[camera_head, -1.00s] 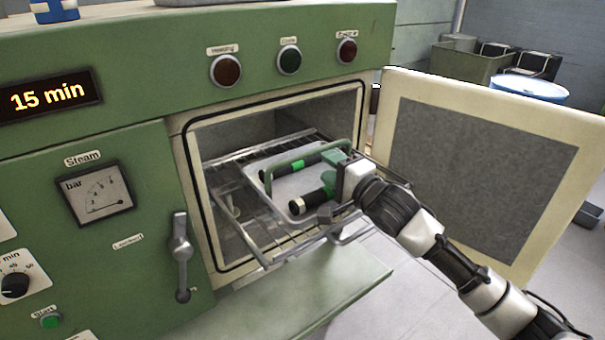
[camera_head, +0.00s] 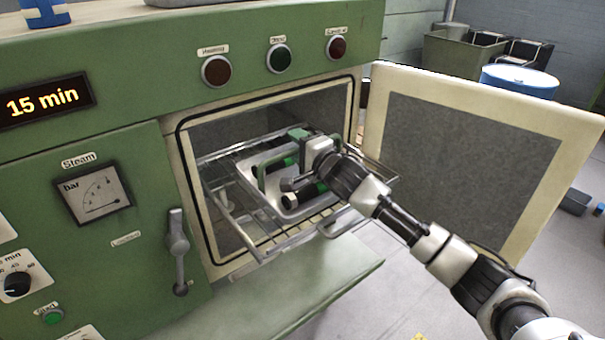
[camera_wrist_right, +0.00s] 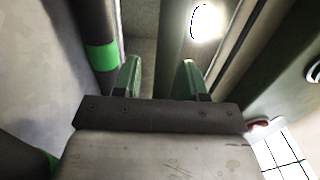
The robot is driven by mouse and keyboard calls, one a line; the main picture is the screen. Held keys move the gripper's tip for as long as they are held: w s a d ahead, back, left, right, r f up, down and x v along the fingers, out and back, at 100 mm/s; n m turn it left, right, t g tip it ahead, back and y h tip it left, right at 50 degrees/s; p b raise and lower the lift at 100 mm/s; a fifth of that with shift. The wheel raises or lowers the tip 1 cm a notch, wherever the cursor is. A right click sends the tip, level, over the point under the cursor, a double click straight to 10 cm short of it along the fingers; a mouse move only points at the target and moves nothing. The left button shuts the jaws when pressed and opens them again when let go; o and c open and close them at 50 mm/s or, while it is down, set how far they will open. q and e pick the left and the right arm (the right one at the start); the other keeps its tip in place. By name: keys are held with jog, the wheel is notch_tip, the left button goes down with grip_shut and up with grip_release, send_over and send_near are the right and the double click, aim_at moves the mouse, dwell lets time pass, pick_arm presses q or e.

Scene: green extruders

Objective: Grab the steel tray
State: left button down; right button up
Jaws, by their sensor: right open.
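The steel tray (camera_head: 274,190) rests on the pulled-out wire rack in the open green chamber. Two black cylinders with green bands, the front one (camera_head: 308,192) and the rear one (camera_head: 284,163), lie on it. My right gripper (camera_head: 276,160) is over the tray, its arm coming in from the right and covering the tray's right part. In the right wrist view, its green fingers (camera_wrist_right: 160,75) are apart, with no object clearly held between them. A banded cylinder (camera_wrist_right: 98,45) lies left of the fingers. Contact with the tray rim cannot be told. My left gripper is out of view.
The wire rack (camera_head: 232,220) juts from the chamber opening. The chamber's door (camera_head: 465,150) stands wide open to the right of my arm. A lever handle (camera_head: 178,245) sticks out left of the opening. A green ledge (camera_head: 280,300) lies below the opening.

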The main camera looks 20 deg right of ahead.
grip_shut()
dwell(1.2)
jog(key=shift+r, duration=0.1)
